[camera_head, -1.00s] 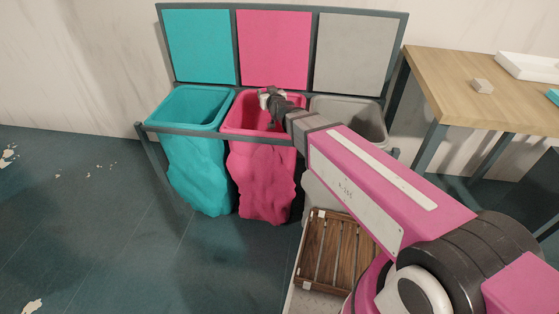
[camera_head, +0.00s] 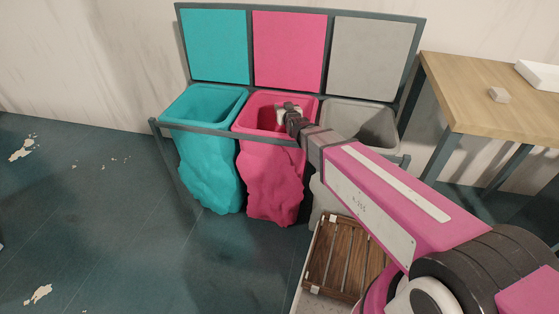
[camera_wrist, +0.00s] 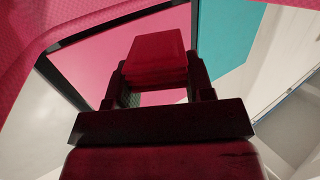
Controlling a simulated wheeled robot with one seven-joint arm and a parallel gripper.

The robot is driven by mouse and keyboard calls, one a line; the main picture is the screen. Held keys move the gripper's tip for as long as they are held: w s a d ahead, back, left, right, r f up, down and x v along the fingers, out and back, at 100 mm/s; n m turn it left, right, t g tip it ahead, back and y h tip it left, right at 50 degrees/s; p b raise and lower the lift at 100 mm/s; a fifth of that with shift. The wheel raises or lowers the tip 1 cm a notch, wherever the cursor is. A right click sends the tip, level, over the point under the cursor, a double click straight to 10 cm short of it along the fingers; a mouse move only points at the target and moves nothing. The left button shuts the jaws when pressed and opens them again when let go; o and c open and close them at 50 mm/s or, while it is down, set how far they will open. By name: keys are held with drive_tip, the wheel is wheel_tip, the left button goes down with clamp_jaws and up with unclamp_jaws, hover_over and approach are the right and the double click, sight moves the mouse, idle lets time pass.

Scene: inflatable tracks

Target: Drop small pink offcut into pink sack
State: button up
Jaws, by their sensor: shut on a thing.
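The pink sack (camera_head: 270,185) hangs open in the rack between the teal and grey sacks. My gripper (camera_head: 284,112) is at the mouth of the pink sack in the head view. In the wrist view my gripper (camera_wrist: 158,82) is shut on a small block, the pink offcut (camera_wrist: 155,50), held between its two fingers. The block looks dark red in the shade there. The pink sack's wall (camera_wrist: 25,25) shows at the upper left of the wrist view. In the head view the offcut cannot be made out clearly.
The teal sack (camera_head: 208,170) is left of the pink one, and the grey sack (camera_head: 365,125) is right, partly behind my arm. Coloured panels stand behind. A wooden table (camera_head: 460,100) with a small pale block (camera_head: 499,95) is at right. A slatted wooden crate (camera_head: 340,260) is below my arm.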

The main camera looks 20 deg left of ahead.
drive_tip(key=o, duration=1)
drive_tip(key=shift+r, duration=0.1)
